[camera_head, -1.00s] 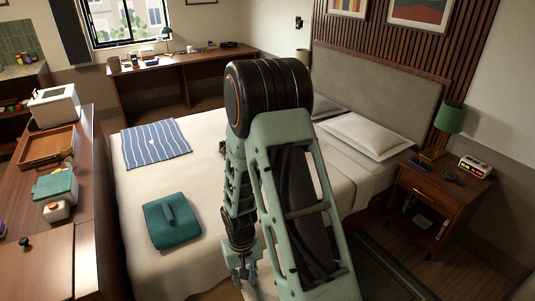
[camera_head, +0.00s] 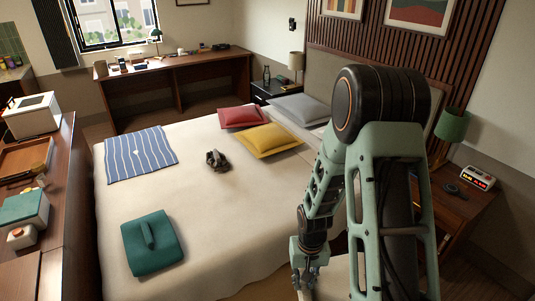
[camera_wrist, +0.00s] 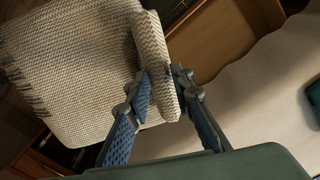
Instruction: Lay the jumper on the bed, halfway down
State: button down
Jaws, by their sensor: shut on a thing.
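My gripper (camera_wrist: 172,88) is shut on the raised roll of a folded cream woven cloth (camera_wrist: 75,70), which has a fringed left edge in the wrist view. In the head view my gripper (camera_head: 305,275) is low, by the bed's near right edge; part of a pale cloth (camera_head: 335,280) shows beside it. I cannot tell if this cloth is the jumper. The bed (camera_head: 205,225) has a cream cover. A folded teal cloth (camera_head: 165,258) with a raised roll lies on its near left part. A blue striped cloth (camera_head: 150,165) lies flat at its left edge.
Red (camera_head: 243,116) and yellow (camera_head: 267,141) cushions and a grey pillow (camera_head: 300,107) lie on the bed. A small dark grey object (camera_head: 216,160) lies near its middle. A nightstand (camera_head: 460,205) stands right.

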aim_at(263, 205)
jog(key=i+l+z, duration=0.15)
jog(key=z, duration=0.3)
jog(key=i+l+z, duration=0.15)
jog(key=l+z, duration=0.25)
jog(key=i+z, duration=0.2)
jog(key=z, duration=0.25)
jog(key=i+l+z, duration=0.15)
jog(key=z, duration=0.25)
jog(key=i+l+z, duration=0.1)
jog(key=i, duration=0.8)
jog(key=i+u, duration=0.25)
jog(key=u, duration=0.2)
jog(key=i+l+u, duration=0.1)
jog(key=u, duration=0.4)
jog(key=i+u, duration=0.2)
jog(key=u, duration=0.3)
jog(key=i+l+u, duration=0.15)
jog(key=u, duration=0.35)
jog(key=i+u, duration=0.1)
jog(key=u, duration=0.4)
jog(key=i+l+u, duration=0.1)
jog(key=u, duration=0.35)
jog(key=l+u, duration=0.2)
jog(key=u, duration=0.3)
jog(key=i+l+u, duration=0.1)
jog(key=u, duration=0.4)
jog(key=l+u, duration=0.3)
jog(key=i+l+u, duration=0.1)
jog(key=u, duration=0.2)
